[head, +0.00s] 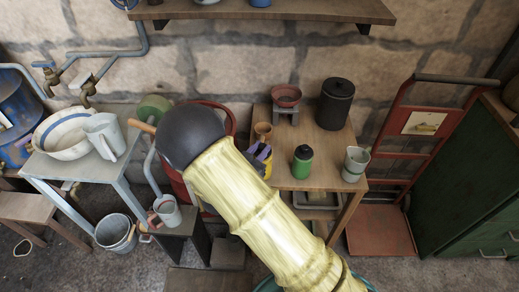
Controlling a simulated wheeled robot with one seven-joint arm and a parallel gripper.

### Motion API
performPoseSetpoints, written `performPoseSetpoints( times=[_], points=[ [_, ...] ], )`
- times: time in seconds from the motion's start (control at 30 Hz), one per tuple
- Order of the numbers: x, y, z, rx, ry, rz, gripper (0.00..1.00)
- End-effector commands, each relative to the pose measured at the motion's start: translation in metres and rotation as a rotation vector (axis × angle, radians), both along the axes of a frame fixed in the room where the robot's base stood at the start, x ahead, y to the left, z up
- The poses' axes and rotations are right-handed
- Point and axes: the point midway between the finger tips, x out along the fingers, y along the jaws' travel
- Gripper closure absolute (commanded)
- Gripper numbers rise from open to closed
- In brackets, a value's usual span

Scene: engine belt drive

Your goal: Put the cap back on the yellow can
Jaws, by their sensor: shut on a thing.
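The yellow can (268,170) stands on the wooden table, left of the green can. My arm hides much of it. My gripper (259,153) shows as small purple and dark fingers at the top of the yellow can, beside my pale yellow arm. It is shut on a small dark thing, seemingly the cap, though its outline is hard to make out. I cannot tell whether the cap touches the can's mouth. My wrist and forearm are hidden behind the upper arm and its dark round joint.
The wooden table (323,178) also holds a green can (302,163) with a black top, a pale mug (354,163), a dark lidded pot (336,104) and a reddish bowl on a stand (286,97). A red hand truck (406,145) stands right. A shelf (270,9) runs above.

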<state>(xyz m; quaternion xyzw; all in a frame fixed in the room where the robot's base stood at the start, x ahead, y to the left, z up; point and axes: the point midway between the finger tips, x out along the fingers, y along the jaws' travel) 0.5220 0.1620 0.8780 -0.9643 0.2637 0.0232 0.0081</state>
Motion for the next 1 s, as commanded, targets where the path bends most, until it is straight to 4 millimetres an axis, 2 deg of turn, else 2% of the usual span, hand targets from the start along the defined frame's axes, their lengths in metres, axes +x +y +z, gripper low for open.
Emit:
performPoseSetpoints(
  times=[0.57,0.6,0.7,0.73,1.0],
  points=[
    [0.0000,0.0000,-0.0075,0.000,0.000,0.000,1.00],
    [0.0000,0.0000,-0.0075,0.000,0.000,0.000,0.77],
    [0.0001,0.0000,-0.0071,0.000,0.000,0.000,0.57],
    [0.0001,0.0000,-0.0071,0.000,0.000,0.000,0.54],
    [-0.0003,0.0002,-0.0071,0.000,0.000,0.000,0.54]
  ],
)
